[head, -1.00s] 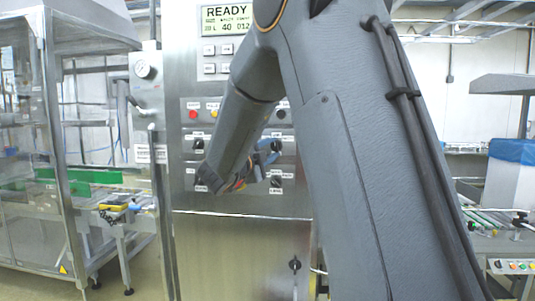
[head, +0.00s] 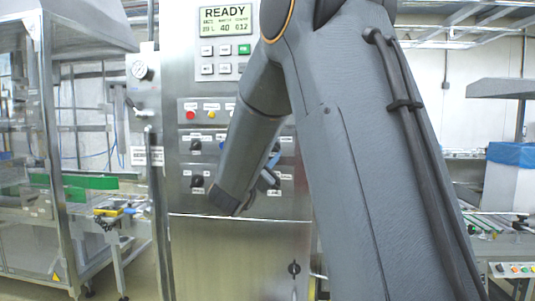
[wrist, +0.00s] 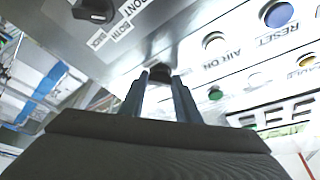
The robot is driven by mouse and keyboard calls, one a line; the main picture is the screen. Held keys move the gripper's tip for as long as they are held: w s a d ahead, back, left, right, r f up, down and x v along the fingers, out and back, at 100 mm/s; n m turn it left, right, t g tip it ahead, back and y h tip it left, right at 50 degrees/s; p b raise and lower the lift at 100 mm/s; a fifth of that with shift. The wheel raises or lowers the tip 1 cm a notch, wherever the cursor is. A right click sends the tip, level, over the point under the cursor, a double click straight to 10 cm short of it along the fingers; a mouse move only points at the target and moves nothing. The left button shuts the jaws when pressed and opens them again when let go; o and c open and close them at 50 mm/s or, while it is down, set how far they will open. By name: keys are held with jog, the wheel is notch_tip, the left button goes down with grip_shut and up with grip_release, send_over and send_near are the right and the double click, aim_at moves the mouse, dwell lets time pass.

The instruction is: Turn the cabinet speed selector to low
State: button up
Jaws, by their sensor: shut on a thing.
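The steel cabinet (head: 240,245) carries several black selector knobs, among them one at upper left (head: 196,145) and one at lower left (head: 197,181). Their small labels are not legible in the head view, so I cannot tell which is the speed selector. In the wrist view, my gripper (wrist: 159,78) has its two blue-grey fingers on either side of a black knob (wrist: 160,70) on the panel, shut on it. The knob's pointer and label are hidden. In the head view, my forearm covers most of my gripper; a bit of blue finger shows (head: 268,179).
A knob labelled FRONT, BOTH, BACK (wrist: 93,11) is close by in the wrist view. The blue RESET button (wrist: 278,14) and the AIR ON lamp (wrist: 213,42) are at right. The display (head: 225,20) reads READY. A black handle (head: 294,268) is low on the cabinet.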

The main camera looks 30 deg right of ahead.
jog(key=shift+r, duration=0.25)
jog(key=o, duration=1)
jog(key=shift+f, duration=0.1)
jog(key=shift+o, duration=0.2)
jog(key=shift+w, duration=0.1)
jog(key=shift+f, duration=0.1)
jog(key=b+v, duration=0.1)
jog(key=v, duration=0.7)
jog(key=shift+b, duration=0.35)
jog(key=shift+w, duration=0.1)
